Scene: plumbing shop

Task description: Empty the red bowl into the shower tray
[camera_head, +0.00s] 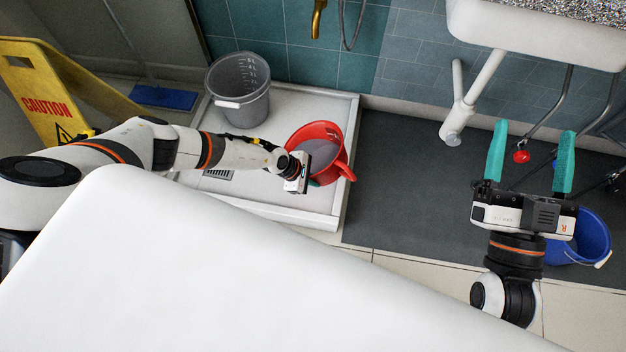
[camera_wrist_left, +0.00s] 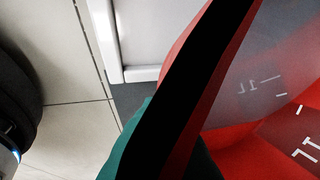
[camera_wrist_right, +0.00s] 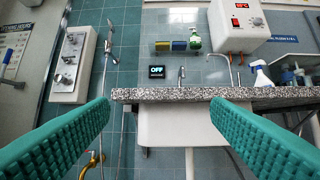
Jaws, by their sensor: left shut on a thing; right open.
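The red bowl (camera_head: 328,133) is over the right part of the white shower tray (camera_head: 255,208). It looks tilted, with its opening partly facing the head camera. A greyish, water-like surface shows inside; I cannot tell how much it holds. My left gripper (camera_head: 308,182) is shut on the bowl at its near left side. My right gripper (camera_head: 532,132) is open and empty, raised at the right, far from the bowl.
A grey bucket (camera_head: 240,105) stands at the back left of the tray. A yellow caution sign (camera_head: 45,90) is at the far left. A white sink (camera_head: 530,35) with pipes is at the upper right. A blue bucket (camera_head: 590,232) stands by my right arm.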

